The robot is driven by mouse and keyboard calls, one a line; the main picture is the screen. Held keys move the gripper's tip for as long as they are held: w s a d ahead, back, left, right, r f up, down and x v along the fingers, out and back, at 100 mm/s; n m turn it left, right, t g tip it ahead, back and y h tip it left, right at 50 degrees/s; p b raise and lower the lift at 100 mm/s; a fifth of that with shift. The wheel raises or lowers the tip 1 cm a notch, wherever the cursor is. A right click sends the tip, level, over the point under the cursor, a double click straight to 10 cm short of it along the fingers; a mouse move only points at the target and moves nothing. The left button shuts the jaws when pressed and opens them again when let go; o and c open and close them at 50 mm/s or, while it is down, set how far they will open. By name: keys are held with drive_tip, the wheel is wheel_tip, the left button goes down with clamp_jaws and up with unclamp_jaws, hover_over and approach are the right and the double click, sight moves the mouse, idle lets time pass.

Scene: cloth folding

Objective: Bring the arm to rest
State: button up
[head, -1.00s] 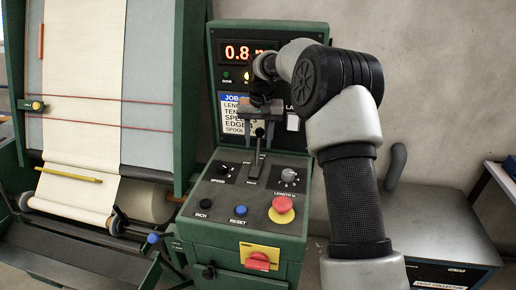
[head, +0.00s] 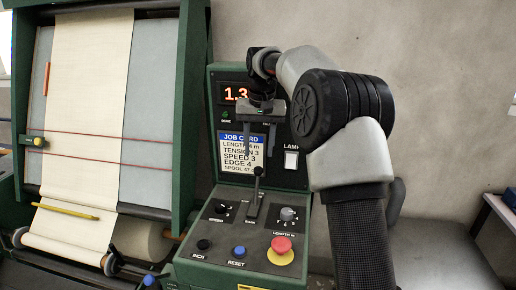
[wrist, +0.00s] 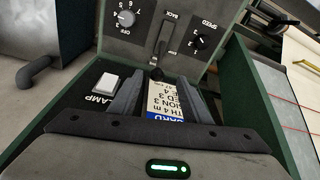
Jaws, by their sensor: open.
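My gripper (head: 260,148) is open and empty, with its fingers pointing down in front of the green console's upright panel, above the lever (head: 256,190). The job card (head: 237,152) shows just left of and behind the fingers. In the wrist view, my gripper (wrist: 160,100) has its two fingers spread with the card seen between them. The lever's dark knob (wrist: 157,74) shows just beyond the fingertips there; I cannot tell the gap exactly, but nothing is held. My arm bends in from the right, partly covering the panel and display (head: 234,94), which reads 1.3 where visible.
The console's sloping face carries a red button (head: 281,244), a blue reset button (head: 239,251) and knobs. A white lamp switch (head: 291,160) is right of the gripper. A green frame with cream cloth (head: 90,100) stands at left. Plain wall lies behind.

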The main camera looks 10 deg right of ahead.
drive_tip(key=s+a+r+n+t+p, duration=0.1)
drive_tip(key=s+r+p, duration=0.1)
drive_tip(key=s+r, duration=0.6)
drive_tip(key=s+r+n+t+p, duration=0.1)
drive_tip(key=s+r, duration=0.3)
drive_tip(key=s, duration=0.8)
drive_tip(key=s+f+p, duration=0.1)
drive_tip(key=s+f, duration=0.1)
drive_tip(key=s, duration=0.7)
drive_tip(key=s+f+t+p, duration=0.1)
drive_tip(key=s+f, duration=0.2)
drive_tip(key=s, duration=0.6)
drive_tip(key=shift+d+f+t+p, duration=0.15)
drive_tip(key=shift+f+t+p, duration=0.05)
drive_tip(key=shift+t+p, duration=0.1)
drive_tip(key=shift+s, duration=0.1)
idle(3.8)
